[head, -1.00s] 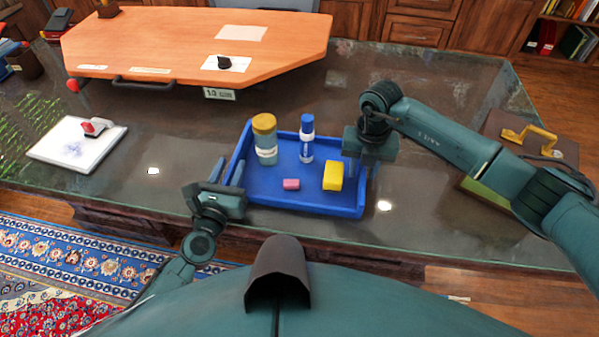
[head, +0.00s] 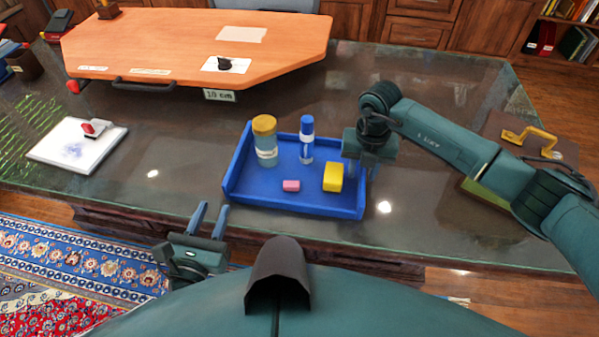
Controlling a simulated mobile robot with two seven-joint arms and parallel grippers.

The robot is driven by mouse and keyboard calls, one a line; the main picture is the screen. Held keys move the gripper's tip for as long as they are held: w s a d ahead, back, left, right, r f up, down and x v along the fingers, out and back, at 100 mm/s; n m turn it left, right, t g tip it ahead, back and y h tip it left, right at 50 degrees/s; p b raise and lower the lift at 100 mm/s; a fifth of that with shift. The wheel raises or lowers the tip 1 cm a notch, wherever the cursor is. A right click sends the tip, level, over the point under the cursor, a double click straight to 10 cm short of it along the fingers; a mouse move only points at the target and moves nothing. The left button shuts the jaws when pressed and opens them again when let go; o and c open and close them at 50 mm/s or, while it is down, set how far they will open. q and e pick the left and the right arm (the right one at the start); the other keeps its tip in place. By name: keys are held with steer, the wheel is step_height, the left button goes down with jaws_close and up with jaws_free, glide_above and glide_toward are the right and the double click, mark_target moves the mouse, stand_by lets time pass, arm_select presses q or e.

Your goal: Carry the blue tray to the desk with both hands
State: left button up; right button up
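The blue tray (head: 290,201) rests on the dark glossy desk top (head: 180,185). It holds a jar with a yellow lid (head: 265,140), a blue-and-white bottle (head: 307,140), a pink block (head: 291,185) and a yellow block (head: 333,177). My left gripper (head: 211,208) is open and empty, left of and below the tray's front left corner, apart from it. My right gripper (head: 362,172) is over the tray's right wall. Its fingers are largely hidden under its own body, so I cannot tell whether it grips the wall.
An orange wooden board (head: 190,45) with a handle lies at the back. A white pad with a red stamp (head: 75,145) lies at left. A brown case with a yellow handle (head: 500,135) is at right, partly behind my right arm.

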steer(key=shift+r, duration=0.55)
arm_select(q)
steer(key=shift+s, duration=0.25)
arm_select(e)
step_height(320, 180, up, 11)
steer(key=shift+f, duration=0.1)
